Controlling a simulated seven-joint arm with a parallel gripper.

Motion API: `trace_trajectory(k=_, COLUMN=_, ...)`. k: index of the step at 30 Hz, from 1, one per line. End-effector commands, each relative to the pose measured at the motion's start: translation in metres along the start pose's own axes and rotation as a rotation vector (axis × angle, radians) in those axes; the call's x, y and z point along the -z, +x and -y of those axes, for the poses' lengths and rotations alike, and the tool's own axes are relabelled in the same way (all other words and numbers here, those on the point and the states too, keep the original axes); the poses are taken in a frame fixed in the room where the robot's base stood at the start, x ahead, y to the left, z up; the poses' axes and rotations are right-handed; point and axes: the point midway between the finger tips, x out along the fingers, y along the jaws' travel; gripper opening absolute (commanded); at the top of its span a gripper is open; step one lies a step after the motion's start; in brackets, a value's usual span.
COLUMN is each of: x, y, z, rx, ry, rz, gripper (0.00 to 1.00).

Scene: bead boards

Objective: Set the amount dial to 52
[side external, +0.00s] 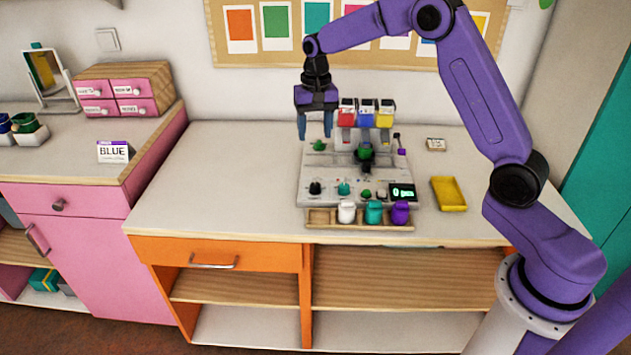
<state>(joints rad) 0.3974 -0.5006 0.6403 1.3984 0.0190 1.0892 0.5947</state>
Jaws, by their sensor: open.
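A grey dispensing machine (326,172) stands on the white worktop. Its front panel has a black knob (315,188) at the left and a teal knob (344,188) beside it. I cannot read which one is the amount dial. A small dark display (402,192) at the panel's right shows a green 0 with a unit too small to read surely. My gripper (315,136) is open and empty, fingers pointing down, above the rear left of the machine near a green knob (319,146). It is apart from both front knobs.
Red, blue and yellow hoppers (366,115) rise at the machine's back, right of my gripper. White, teal and purple jars (373,212) stand in a wooden rack in front. A yellow tray (448,194) lies to the right. The worktop (220,180) left of the machine is clear.

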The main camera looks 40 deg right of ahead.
Motion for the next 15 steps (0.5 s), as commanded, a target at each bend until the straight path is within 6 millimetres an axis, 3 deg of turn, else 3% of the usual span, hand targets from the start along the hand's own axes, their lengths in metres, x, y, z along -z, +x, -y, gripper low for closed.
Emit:
trace_trajectory(k=3, x=0.018, y=0.006, z=-0.008, rx=0.0, ry=0.069, rz=0.0, gripper=0.57)
trace_trajectory(k=6, x=0.024, y=0.01, z=-0.011, rx=0.0, ry=0.092, rz=0.001, gripper=0.57)
trace_trajectory(k=11, x=0.024, y=0.023, z=-0.012, rx=-0.002, ry=0.096, rz=0.003, gripper=0.57)
trace_trajectory(k=15, x=0.024, y=0.045, z=-0.012, rx=-0.003, ry=0.095, rz=0.004, gripper=0.57)
